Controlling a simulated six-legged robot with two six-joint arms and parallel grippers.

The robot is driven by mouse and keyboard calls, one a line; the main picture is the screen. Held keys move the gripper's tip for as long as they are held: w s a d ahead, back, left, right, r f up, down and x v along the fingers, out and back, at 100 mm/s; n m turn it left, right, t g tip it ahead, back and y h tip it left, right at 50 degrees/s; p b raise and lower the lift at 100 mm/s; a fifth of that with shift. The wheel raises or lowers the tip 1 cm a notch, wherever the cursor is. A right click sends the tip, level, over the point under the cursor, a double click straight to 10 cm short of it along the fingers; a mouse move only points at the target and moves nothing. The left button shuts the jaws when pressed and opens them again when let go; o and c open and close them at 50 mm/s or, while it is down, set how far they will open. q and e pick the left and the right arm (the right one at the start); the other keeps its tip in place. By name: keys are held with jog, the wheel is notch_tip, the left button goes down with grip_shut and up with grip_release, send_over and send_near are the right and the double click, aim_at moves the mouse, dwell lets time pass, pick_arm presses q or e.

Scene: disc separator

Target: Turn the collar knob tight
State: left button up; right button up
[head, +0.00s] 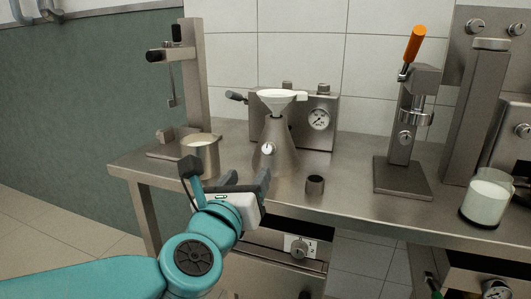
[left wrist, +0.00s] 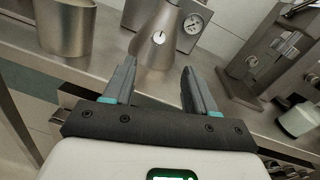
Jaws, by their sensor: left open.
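The collar knob (head: 268,148) is a small pale round knob with a dark mark, low on the front of a steel cone (head: 279,136). A white funnel (head: 277,101) sits on top of the cone. In the left wrist view the knob (left wrist: 158,38) shows beyond the fingertips, roughly between them. My left gripper (head: 247,180) is open and empty at the bench's front edge, below and slightly left of the knob, apart from it. In the left wrist view its two dark fingers (left wrist: 160,75) point toward the cone. My right gripper is not in view.
A steel pot (head: 200,158) stands left of the cone, close to my left gripper. A gauge box (head: 319,120) is behind the cone. A small dark cup (head: 315,185) and an orange-handled press (head: 404,178) stand to the right. A white-filled jar (head: 485,203) is farther right.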

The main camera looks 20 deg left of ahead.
aim_at(267, 149)
pick_arm(q)
jog(key=w, duration=1.2)
jog(key=shift+w+a, duration=0.3)
jog(key=shift+f, duration=0.1)
jog(key=c, duration=1.1)
